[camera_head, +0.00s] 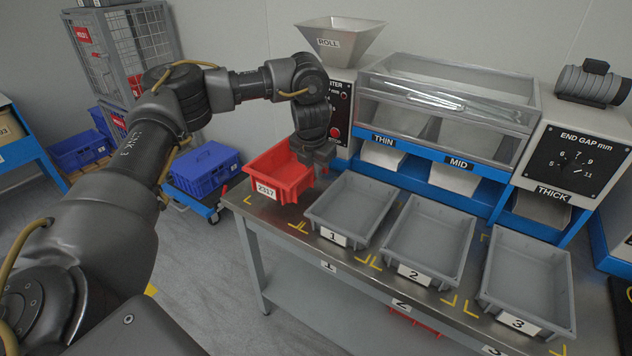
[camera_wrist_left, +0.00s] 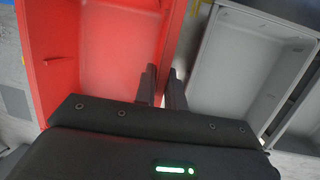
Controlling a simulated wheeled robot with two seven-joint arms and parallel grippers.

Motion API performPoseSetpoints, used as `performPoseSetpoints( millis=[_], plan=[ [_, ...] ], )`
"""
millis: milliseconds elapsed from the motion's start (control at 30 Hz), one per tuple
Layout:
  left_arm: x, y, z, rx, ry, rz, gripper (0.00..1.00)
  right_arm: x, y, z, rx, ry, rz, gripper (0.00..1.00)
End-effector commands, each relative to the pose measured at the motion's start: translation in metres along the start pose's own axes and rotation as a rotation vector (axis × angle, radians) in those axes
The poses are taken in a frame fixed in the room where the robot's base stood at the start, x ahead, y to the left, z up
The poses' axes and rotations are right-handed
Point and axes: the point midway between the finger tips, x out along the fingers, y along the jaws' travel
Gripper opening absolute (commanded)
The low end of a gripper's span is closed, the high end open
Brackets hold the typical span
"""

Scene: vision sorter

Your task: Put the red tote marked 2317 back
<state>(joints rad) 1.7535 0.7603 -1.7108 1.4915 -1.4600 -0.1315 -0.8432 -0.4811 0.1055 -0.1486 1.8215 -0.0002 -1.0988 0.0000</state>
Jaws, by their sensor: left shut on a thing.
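The red tote (camera_head: 279,172) marked 2317 is at the left end of the metal table, left of grey tray 1. It looks empty in the left wrist view (camera_wrist_left: 118,50). My left gripper (camera_head: 319,160) is shut on the tote's right wall, with one finger inside and one outside in the left wrist view (camera_wrist_left: 166,85). Whether the tote's base touches the table is hard to tell. My right gripper is not in view.
Grey trays 1 (camera_head: 313,212), 2 (camera_head: 391,241) and 3 (camera_head: 486,290) stand in a row on the table (camera_head: 275,216). The sorter with its hopper (camera_head: 341,38) stands behind. A blue crate (camera_head: 205,170) on a trolley is left of the table. Something red lies on the lower shelf.

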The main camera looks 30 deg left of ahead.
Motion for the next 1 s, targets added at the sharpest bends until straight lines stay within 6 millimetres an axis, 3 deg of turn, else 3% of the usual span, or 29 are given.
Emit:
performPoseSetpoints(
  millis=[133, 400, 767, 800, 967, 1000],
  plan=[
    [0.003, -0.002, 0.001, 0.0, -0.001, 0.0, 0.0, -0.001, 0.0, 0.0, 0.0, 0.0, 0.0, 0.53],
    [0.037, -0.01, -0.004, -0.002, 0.001, 0.0, 0.0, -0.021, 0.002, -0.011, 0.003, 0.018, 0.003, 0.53],
    [0.04, -0.01, -0.004, -0.001, 0.0, 0.0, 0.0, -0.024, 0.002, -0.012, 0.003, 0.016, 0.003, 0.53],
    [0.041, -0.01, -0.005, -0.001, 0.001, 0.0, 0.13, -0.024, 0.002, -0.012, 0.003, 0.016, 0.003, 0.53],
    [0.04, -0.01, -0.005, -0.001, 0.0, 0.0, 0.33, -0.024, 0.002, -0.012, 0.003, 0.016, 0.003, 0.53],
    [0.04, -0.01, -0.005, -0.001, 0.0, 0.0, 0.33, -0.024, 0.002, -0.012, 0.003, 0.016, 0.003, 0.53]
  ],
)
